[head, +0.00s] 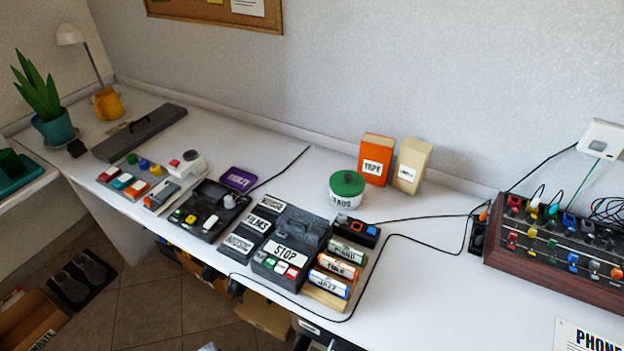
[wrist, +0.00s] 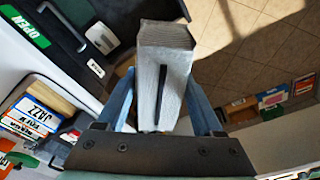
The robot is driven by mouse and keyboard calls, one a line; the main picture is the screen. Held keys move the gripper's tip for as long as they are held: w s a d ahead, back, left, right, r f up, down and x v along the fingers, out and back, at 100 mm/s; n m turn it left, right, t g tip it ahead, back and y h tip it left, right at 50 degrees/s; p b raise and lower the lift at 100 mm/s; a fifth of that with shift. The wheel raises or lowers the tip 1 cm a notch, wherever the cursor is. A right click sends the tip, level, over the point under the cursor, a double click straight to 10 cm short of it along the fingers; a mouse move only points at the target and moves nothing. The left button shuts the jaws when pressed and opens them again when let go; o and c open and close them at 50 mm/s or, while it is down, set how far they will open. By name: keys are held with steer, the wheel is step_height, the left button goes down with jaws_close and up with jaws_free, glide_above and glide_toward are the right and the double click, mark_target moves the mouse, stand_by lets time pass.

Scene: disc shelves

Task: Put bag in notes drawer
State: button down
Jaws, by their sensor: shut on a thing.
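In the wrist view my gripper (wrist: 160,88) is shut on a pale grey, block-shaped thing (wrist: 175,78) with a dark slit on its face. Its blue fingers press on the two sides. This thing looks like the bag, though its shape alone does not make that certain. It is held in the air, with the tiled floor behind it. My gripper does not show in the head view. I cannot make out a drawer labelled notes in either view.
The white desk (head: 440,290) carries a STOP unit (head: 290,255), a green-lidded tub (head: 347,190), an orange TAPE box (head: 375,160) and a wooden-sided console (head: 560,250). Black cables cross the desk. Boxes stand below it. A shelf with small boxes (wrist: 272,98) is at right in the wrist view.

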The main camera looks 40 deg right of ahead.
steer(key=s+d+f+m+b, duration=0.2)
steer(key=f+m+b, duration=0.1)
steer(key=f+b, duration=0.5)
steer(key=s+d+f+m+b, duration=0.2)
steer(key=f+b, duration=0.6)
steer(key=f, duration=0.6)
steer(key=s+d+f+m+g+h+b, duration=0.1)
steer(key=s+d+f+m+b, duration=0.2)
steer(key=f+b, duration=0.6)
step_height(320, 180, down, 2)
steer(key=m, duration=0.2)
steer(key=shift+d+m, duration=0.15)
steer(key=shift+m, duration=0.25)
step_height(320, 180, down, 10)
steer(key=b, duration=0.5)
steer(key=shift+c, duration=0.2)
jaws_free()
steer(key=shift+f, duration=0.1)
